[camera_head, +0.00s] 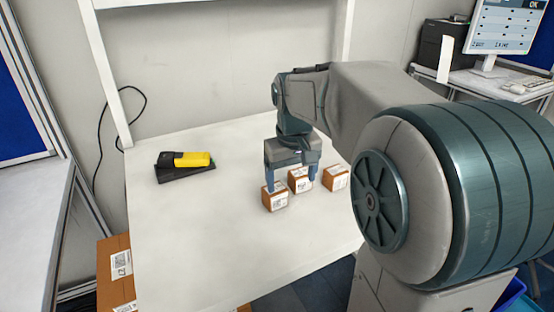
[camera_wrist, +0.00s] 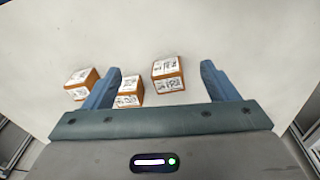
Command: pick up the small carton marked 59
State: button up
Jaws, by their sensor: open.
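Three small brown cartons with white printed labels stand on the white table: a left one (camera_head: 274,199), a middle one (camera_head: 300,181) and a right one (camera_head: 335,178). The print is too small to tell which is marked 59. My gripper (camera_head: 291,185) is open above them, its fingers pointing down around the middle carton in the head view. In the wrist view my gripper (camera_wrist: 161,70) has one carton (camera_wrist: 168,73) between its fingertips, another (camera_wrist: 130,91) close against the left finger and partly hidden, and a third (camera_wrist: 81,84) outside that finger. I cannot tell whether any finger touches a carton.
A yellow and black scanner (camera_head: 190,160) lies on a dark base (camera_head: 186,174) at the table's left. The table's (camera_head: 200,235) front left is clear. The frame's upright post (camera_head: 108,75) stands at the back left. A cardboard box (camera_head: 115,270) sits below the left edge.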

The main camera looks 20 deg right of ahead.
jog(key=g+p, duration=0.1)
send_near(301, 172)
jog(key=s+r, duration=0.1)
jog(key=shift+n, duration=0.3)
notch_tip(301, 172, down, 8)
jog(key=shift+w+a+f, duration=0.1)
jog(key=shift+a, duration=0.05)
jog(key=f, duration=0.2)
jog(key=w+f+p, duration=0.1)
jog(key=f, duration=0.1)
jog(key=shift+w+d, duration=0.1)
jog(key=shift+d, duration=0.15)
jog(key=shift+f, duration=0.65)
jog(key=c, duration=1.1)
